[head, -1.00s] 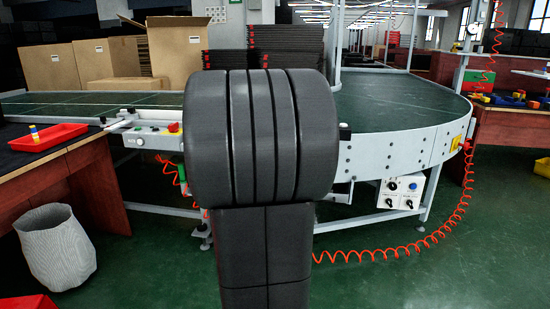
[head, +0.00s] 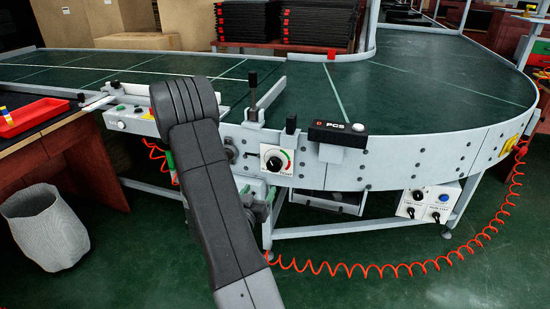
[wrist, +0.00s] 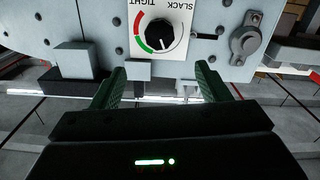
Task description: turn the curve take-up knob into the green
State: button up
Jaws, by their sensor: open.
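The take-up knob (head: 273,164) is a round black knob on a white plate on the conveyor's side, with a red and green arc at its right edge. The wrist view shows the knob (wrist: 160,35) upside down, with SLACK and TIGHT lettering above it and the arc to its left. In the head view my arm hides most of the gripper.
A black PCS counter box (head: 338,134) sits on the rail right of the knob. A switch box (head: 427,201) hangs lower right, with a coiled orange cable (head: 400,264) below. A bearing (wrist: 246,40) sits beside the dial.

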aim_at(273, 166)
jog(key=b+x, duration=0.1)
jog(key=x, duration=1.2)
jog(key=shift+w+d, duration=0.15)
jog(key=shift+w, duration=0.1)
jog(key=c, duration=1)
